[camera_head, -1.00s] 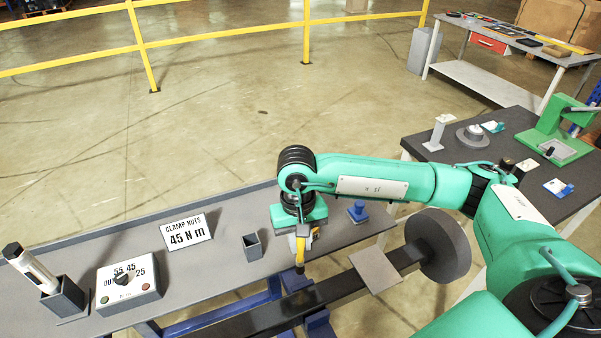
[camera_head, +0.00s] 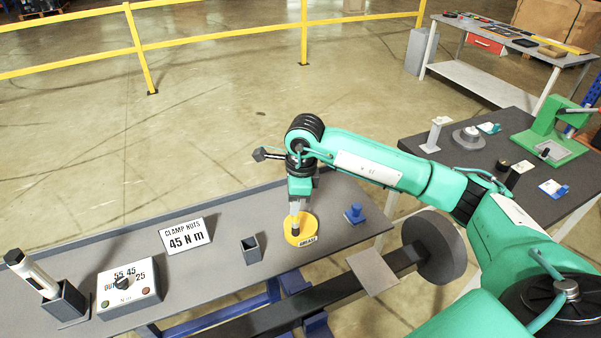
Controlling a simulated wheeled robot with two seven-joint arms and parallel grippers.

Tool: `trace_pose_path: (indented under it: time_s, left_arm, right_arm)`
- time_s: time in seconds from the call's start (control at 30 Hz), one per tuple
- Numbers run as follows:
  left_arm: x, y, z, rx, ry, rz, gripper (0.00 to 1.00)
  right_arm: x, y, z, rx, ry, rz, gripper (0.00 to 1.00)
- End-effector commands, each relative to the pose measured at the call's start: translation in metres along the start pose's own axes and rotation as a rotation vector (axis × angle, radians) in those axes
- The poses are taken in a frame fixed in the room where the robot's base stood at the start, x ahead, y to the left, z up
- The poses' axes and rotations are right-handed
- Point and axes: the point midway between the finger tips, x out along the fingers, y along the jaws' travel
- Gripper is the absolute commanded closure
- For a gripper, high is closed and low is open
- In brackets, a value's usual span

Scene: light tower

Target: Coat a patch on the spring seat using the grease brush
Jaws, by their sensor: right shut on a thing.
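The right gripper (camera_head: 295,207) points down above the round yellow grease pot (camera_head: 310,224) near the bench's front edge. It is shut on a slim piece with a dark lower end (camera_head: 295,231), which looks like the grease brush. That end overlaps the pot; I cannot tell whether it touches the grease. A flat grey square plate (camera_head: 372,272) on the dark axle bar, inboard of a large grey disc, looks like the spring seat. It is right of and nearer than the pot, with no coat visible. My left gripper is not in view.
On the bench (camera_head: 210,262) stand an empty dark square holder (camera_head: 251,249), a "45 N m" sign (camera_head: 186,235), a dial box (camera_head: 127,287) and a white tool in a holder (camera_head: 40,278). A small blue part (camera_head: 355,213) sits right of the pot. The large disc (camera_head: 436,246) rises beside the plate.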

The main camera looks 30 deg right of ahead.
Motion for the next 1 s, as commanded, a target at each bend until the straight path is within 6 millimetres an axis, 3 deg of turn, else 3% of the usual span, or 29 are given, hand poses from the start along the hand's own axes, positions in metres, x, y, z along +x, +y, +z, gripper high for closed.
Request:
trace_pose_path:
  time_s: [0.6,0.8,1.0]
  left_arm:
    - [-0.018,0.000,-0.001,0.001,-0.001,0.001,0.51]
    - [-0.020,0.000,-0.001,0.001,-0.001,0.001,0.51]
    - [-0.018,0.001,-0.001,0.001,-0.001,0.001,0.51]
  right_arm:
    - [-0.026,-0.053,-0.011,1.013,-0.003,-0.123,1.00]
    - [-0.029,-0.060,-0.014,1.176,-0.003,-0.143,1.00]
    - [-0.025,-0.062,-0.015,1.212,-0.003,-0.148,1.00]
